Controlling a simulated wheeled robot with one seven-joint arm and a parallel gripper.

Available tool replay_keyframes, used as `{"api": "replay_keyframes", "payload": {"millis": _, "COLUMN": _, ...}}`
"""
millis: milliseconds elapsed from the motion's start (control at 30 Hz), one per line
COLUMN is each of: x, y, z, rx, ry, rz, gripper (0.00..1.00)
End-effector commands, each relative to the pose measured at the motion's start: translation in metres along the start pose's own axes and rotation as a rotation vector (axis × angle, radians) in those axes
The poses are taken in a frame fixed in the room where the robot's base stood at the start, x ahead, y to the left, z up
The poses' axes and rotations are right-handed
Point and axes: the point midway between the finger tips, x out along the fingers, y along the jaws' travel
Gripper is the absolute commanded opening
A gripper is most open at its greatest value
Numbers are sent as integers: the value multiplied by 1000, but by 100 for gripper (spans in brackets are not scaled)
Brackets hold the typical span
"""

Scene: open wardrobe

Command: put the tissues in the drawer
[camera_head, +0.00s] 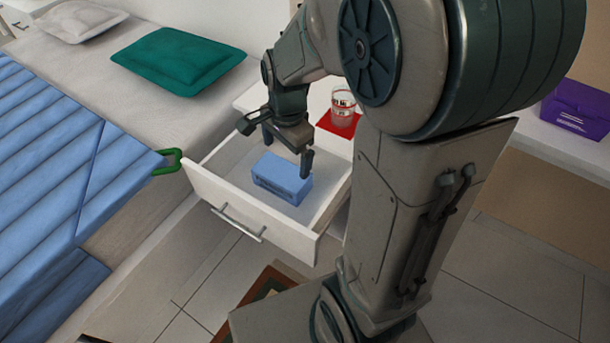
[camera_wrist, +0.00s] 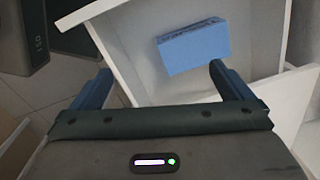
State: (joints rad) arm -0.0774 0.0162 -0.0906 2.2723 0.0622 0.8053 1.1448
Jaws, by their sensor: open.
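A blue tissue box (camera_head: 282,178) lies on the floor of an open white drawer (camera_head: 255,212). In the wrist view the tissue box (camera_wrist: 194,46) is inside the drawer (camera_wrist: 125,50), beyond my fingers and toward the right one. My gripper (camera_head: 277,153) is over the drawer, just above the box, with its fingers apart and nothing between them. In the wrist view my gripper (camera_wrist: 158,82) is also open and empty. I cannot tell whether a finger touches the box.
A glass (camera_head: 343,107) stands on a red mat (camera_head: 338,124) on the nightstand behind the drawer. A bed with a blue quilt (camera_head: 60,150) and green pillow (camera_head: 178,60) is at left, with a green hook-shaped thing (camera_head: 168,162) near the drawer. A purple box (camera_head: 577,108) is at right.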

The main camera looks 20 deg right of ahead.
Motion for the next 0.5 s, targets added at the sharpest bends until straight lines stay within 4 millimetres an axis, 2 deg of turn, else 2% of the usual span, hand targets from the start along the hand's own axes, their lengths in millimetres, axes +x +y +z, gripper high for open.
{"api": "replay_keyframes", "payload": {"millis": 100, "x": -16, "y": 23, "z": 10, "rx": -279, "ry": 9, "rz": -13, "gripper": 99}}
{"api": "replay_keyframes", "payload": {"millis": 300, "x": -33, "y": 61, "z": 26, "rx": -751, "ry": 37, "rz": -16, "gripper": 99}}
{"api": "replay_keyframes", "payload": {"millis": 500, "x": -41, "y": 89, "z": 36, "rx": -1091, "ry": 62, "rz": -4, "gripper": 99}}
